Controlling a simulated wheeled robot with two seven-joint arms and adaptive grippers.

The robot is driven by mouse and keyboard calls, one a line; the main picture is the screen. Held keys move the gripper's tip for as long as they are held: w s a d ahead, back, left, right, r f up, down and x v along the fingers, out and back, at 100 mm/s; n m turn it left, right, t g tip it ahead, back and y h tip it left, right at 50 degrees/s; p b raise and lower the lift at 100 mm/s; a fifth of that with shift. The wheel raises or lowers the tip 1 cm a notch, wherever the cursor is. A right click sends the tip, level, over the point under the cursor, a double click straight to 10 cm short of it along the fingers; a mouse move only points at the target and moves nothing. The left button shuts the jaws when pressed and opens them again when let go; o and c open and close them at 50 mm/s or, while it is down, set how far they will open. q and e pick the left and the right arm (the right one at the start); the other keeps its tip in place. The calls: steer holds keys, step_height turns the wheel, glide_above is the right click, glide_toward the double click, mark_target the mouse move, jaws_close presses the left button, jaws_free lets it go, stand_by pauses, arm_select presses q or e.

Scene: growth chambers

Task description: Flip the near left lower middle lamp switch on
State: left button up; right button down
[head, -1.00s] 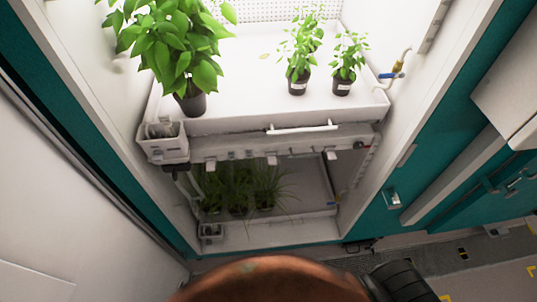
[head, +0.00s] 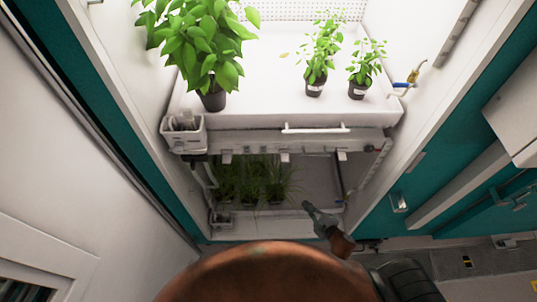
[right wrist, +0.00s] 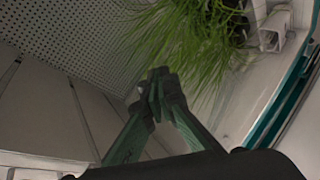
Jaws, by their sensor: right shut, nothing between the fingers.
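Several small pale blocks, which may be lamp switches, line the underside of the front rail (head: 320,143) between the two chamber levels; one is the block (head: 285,157) near the middle. I cannot tell which is the named switch or how any is set. My right gripper (head: 309,207) is in front of the lower compartment, below the rail and right of the grassy plants (head: 265,180). In the right wrist view the right gripper (right wrist: 158,80) has its fingers together, empty, with the grass (right wrist: 185,40) beyond. My left gripper is out of view.
The upper shelf (head: 270,95) holds a large leafy plant (head: 205,45) and two smaller pots. A white box (head: 184,135) sits at its left corner. A white handle bar (head: 315,128) runs along the shelf front. Chamber walls stand close on both sides.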

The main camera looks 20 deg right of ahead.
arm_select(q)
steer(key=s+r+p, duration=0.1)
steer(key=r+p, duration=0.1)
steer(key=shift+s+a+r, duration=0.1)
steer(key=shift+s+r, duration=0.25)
arm_select(e)
steer(key=a+r+n+y, duration=0.2)
steer(key=a+r+n, duration=0.3)
steer(key=r, duration=0.8)
steer(key=w+a+r+n+t+y, duration=0.1)
steer(key=a+r+n+y, duration=0.2)
steer(key=r, duration=1)
steer(key=shift+w+a+r+n+t+y, duration=0.2)
steer(key=shift+a+r+n+t+y, duration=0.1)
steer(key=shift+a+n, duration=0.8)
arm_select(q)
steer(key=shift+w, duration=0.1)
arm_select(e)
steer(key=shift+f, duration=0.1)
steer(key=shift+w+a, duration=0.1)
steer(key=p, duration=0.2)
glide_toward(263, 150)
steer(key=w+a+f, duration=0.2)
steer(key=w+a, duration=0.2)
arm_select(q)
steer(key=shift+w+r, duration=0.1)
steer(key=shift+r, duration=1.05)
arm_select(e)
steer(key=shift+w+d, duration=0.1)
steer(key=shift+w, duration=0.45)
